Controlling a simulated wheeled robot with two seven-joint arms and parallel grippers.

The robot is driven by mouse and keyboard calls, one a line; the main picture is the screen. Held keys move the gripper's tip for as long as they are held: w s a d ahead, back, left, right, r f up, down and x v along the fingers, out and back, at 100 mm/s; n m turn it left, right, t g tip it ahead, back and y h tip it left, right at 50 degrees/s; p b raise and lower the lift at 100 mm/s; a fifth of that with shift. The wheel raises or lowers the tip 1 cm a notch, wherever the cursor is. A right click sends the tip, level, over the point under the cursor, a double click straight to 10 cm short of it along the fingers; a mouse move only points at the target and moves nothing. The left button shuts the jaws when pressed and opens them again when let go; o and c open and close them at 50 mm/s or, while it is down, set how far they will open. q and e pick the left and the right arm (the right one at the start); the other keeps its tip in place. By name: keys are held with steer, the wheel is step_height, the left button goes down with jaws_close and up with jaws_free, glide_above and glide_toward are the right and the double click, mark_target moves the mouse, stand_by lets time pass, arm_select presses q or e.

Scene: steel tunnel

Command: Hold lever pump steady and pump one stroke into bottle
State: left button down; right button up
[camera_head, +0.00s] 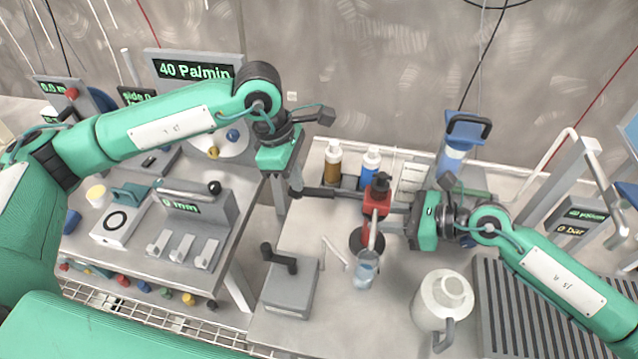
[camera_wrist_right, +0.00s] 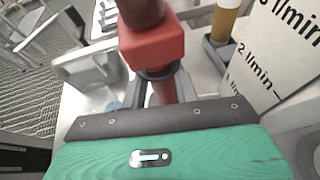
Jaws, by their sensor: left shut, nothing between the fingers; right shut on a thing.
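The lever pump (camera_head: 378,202) has a red body, a black top and a dark round base; it stands upright on the right-hand table. A dark lever (camera_head: 325,193) reaches left from it. My right gripper (camera_head: 395,205) is shut on the pump body from the right; the red block also shows in the right wrist view (camera_wrist_right: 155,45), where the fingers are partly hidden behind the pump. A small clear bluish bottle (camera_head: 366,270) stands in front of the pump, below its pale spout. My left gripper (camera_head: 293,188) is shut and empty at the lever's outer end; whether it touches is unclear.
Brown (camera_head: 333,165) and blue (camera_head: 370,165) bottles stand behind the pump. A white jug (camera_head: 442,302) is at the front right, beside a ribbed grey tray (camera_head: 490,315). A grey block with a black handle (camera_head: 290,285) is at the front left. A gap separates the two tables.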

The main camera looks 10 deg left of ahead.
arm_select(q)
steer(key=v, duration=1.1)
steer(key=shift+f, duration=0.1)
stand_by(1.1)
arm_select(e)
steer(key=o, duration=1.2)
steer(key=shift+d, duration=0.1)
